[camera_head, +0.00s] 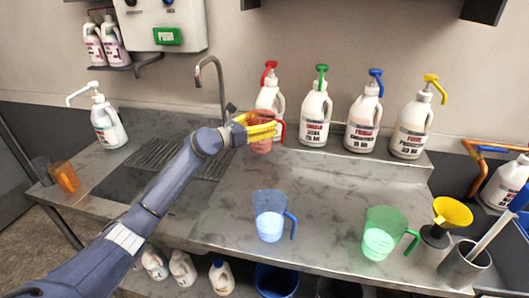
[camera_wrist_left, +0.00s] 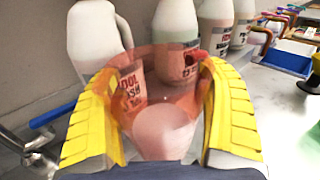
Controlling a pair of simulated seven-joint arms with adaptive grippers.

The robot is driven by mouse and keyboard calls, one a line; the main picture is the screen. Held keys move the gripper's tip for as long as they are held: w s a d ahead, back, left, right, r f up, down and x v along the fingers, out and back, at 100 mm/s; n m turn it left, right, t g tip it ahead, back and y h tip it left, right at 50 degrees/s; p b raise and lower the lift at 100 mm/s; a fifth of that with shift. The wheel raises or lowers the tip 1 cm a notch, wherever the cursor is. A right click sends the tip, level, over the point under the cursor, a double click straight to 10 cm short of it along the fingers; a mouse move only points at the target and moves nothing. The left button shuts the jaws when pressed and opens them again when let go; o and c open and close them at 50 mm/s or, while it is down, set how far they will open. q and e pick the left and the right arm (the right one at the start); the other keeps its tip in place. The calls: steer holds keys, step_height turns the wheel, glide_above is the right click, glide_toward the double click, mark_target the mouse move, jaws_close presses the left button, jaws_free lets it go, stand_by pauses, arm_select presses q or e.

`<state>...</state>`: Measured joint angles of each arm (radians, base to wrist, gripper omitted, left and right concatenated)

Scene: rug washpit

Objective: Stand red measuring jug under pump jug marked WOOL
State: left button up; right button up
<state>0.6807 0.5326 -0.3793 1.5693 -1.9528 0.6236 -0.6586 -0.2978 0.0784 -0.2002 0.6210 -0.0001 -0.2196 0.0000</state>
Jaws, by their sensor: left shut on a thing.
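My left gripper (camera_head: 262,129) has yellow fingers and is shut around the translucent red measuring jug (camera_head: 261,147). The jug looks upright, with its red handle to the right; I cannot tell whether its base touches the counter. In the left wrist view the red jug (camera_wrist_left: 166,128) sits between both fingers (camera_wrist_left: 160,120). The white pump jug with a red pump head (camera_head: 270,97) stands directly behind it on the back ledge. Its label is hidden in the head view.
Pump jugs with green (camera_head: 315,108), blue (camera_head: 364,118) and yellow (camera_head: 411,125) heads stand along the ledge to the right. A blue measuring jug (camera_head: 269,215) and a green one (camera_head: 382,233) stand on the front counter. A tap (camera_head: 219,82) rises left of my gripper.

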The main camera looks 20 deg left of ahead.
arm_select(q)
steer(key=shift+f, duration=5.6)
steer(key=shift+f, duration=0.1)
steer(key=o, duration=1.4)
steer(key=shift+f, duration=0.1)
steer(key=shift+o, duration=0.2)
glide_toward(264, 149)
steer(key=w+a+f, duration=0.2)
steer(key=f, duration=0.1)
steer(key=shift+w+a+f, duration=0.1)
steer(key=shift+w+a, duration=0.15)
steer(key=shift+w, duration=0.05)
